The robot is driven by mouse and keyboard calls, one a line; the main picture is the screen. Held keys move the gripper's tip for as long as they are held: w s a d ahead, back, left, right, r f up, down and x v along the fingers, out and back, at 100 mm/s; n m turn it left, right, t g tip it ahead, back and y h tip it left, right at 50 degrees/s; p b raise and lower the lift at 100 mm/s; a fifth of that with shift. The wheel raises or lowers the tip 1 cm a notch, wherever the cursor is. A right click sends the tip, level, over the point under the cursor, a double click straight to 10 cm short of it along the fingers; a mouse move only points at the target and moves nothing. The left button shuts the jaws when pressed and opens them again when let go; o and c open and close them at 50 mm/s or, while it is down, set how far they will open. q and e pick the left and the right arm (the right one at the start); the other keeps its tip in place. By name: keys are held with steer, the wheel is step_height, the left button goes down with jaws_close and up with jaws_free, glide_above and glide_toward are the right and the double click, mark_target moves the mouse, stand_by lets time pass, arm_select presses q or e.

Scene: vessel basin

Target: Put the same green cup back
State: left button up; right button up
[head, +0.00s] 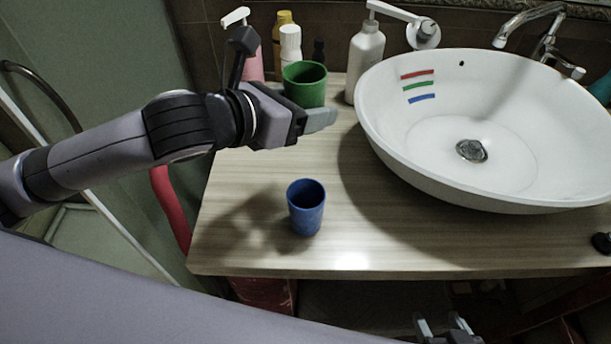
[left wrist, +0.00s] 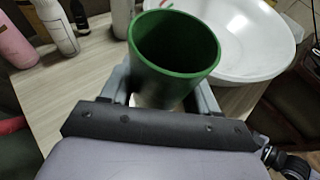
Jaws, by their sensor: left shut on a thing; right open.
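The green cup (head: 304,85) is upright at the back left of the wooden counter, left of the basin. My left gripper (head: 318,118) is shut on it; in the left wrist view the green cup (left wrist: 174,45) sits between the two fingers, its open mouth showing. I cannot tell whether its base touches the counter, since the gripper hides it. The blue cup (head: 306,207) stands upright on the front part of the counter, apart from the gripper. My right gripper (head: 447,328) is open and empty at the bottom edge of the head view, below the counter front.
The white basin (head: 470,195) with red, green and blue stripes inside fills the counter's right side. A white pump bottle (head: 366,58), a pink bottle (head: 252,62) and other bottles stand along the back wall. The counter around the blue cup is clear.

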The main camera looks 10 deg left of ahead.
mark_target(311, 71)
arm_select(q)
steer(key=shift+w+d+r+m+h+b, duration=0.15)
steer(key=shift+w+r+m+h+b, duration=0.1)
steer(key=shift+r, duration=0.1)
steer(key=shift+w+d+r+m+h+b, duration=0.1)
steer(key=shift+d+r+m+h, duration=0.05)
steer(key=shift+r+m, duration=0.15)
steer(key=shift+w+r+g, duration=0.2)
steer(key=shift+r+g, duration=0.2)
steer(key=shift+r, duration=0.1)
steer(key=shift+w+a+r+m+h+b, duration=0.25)
steer(key=shift+r+b, duration=0.15)
steer(key=shift+r, duration=0.25)
steer(key=shift+w+a+r+m+h+b, duration=0.1)
steer(key=shift+w+a+r+h+b, duration=0.1)
steer(key=shift+r+b, duration=0.3)
step_height(311, 71, down, 16)
steer(key=b, duration=0.3)
steer(key=shift+r, duration=0.2)
steer(key=shift+f+b, duration=0.7)
steer(key=shift+f, duration=1.35)
steer(key=shift+f, duration=0.1)
steer(key=o, duration=1.1)
